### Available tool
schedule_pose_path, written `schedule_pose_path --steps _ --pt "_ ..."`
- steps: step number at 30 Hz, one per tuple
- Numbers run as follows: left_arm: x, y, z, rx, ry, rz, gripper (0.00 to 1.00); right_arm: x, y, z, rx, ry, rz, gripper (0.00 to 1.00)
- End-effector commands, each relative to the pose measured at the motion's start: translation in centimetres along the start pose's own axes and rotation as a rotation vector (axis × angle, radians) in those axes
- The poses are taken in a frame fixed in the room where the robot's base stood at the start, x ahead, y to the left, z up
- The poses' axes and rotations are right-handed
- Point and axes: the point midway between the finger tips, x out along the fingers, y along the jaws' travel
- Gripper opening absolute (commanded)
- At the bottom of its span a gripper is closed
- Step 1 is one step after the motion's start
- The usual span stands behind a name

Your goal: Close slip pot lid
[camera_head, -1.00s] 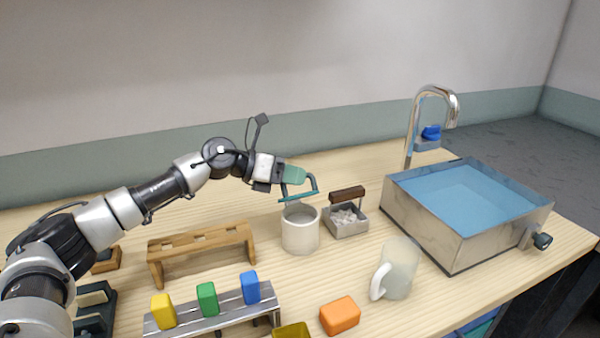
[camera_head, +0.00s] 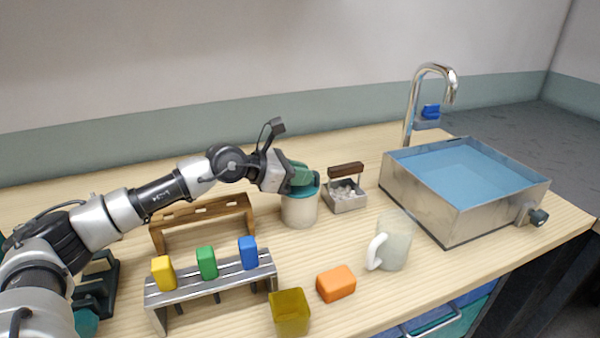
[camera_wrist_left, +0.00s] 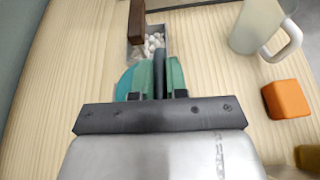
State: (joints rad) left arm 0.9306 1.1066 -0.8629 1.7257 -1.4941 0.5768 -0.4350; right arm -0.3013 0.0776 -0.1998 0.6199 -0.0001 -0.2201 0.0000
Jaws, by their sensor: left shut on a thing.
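The slip pot (camera_head: 299,211) is a pale grey-white cylinder standing on the wooden counter. Its teal lid (camera_head: 314,185) is at the pot's rim; whether it is fully seated I cannot tell. My left gripper (camera_head: 302,178) has green fingers and is shut on the lid's handle, which the fingers mostly hide. In the left wrist view the fingers (camera_wrist_left: 160,77) are close together, and part of the teal lid (camera_wrist_left: 125,84) shows to their left. The pot itself is hidden there. My right gripper is not in view.
A metal box of white pebbles with a brown handle (camera_head: 346,170) stands just right of the pot. A wooden rack (camera_head: 203,210), a metal rack (camera_head: 212,280) with coloured blocks and a sink (camera_head: 470,218) stand around.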

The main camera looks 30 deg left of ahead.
Motion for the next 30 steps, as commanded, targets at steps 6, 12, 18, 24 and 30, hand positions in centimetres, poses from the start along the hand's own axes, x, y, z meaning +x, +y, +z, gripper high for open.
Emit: schedule_pose_path --steps 6,12,18,24,30 --pt "0.14 -0.07 -0.34 -0.005 0.004 -0.002 0.00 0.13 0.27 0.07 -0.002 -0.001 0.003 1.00" --pt "0.19 -0.14 -0.44 -0.007 0.005 -0.004 0.00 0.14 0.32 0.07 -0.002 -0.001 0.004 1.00" --pt "0.24 -0.19 -0.53 -0.008 0.007 -0.006 0.23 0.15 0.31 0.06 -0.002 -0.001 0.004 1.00" --pt "0.17 -0.12 -0.37 -0.006 0.004 -0.004 0.39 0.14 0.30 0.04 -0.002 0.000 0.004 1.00" --pt "-0.02 -0.05 -0.32 -0.005 0.003 -0.002 0.39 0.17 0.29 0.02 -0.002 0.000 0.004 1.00"
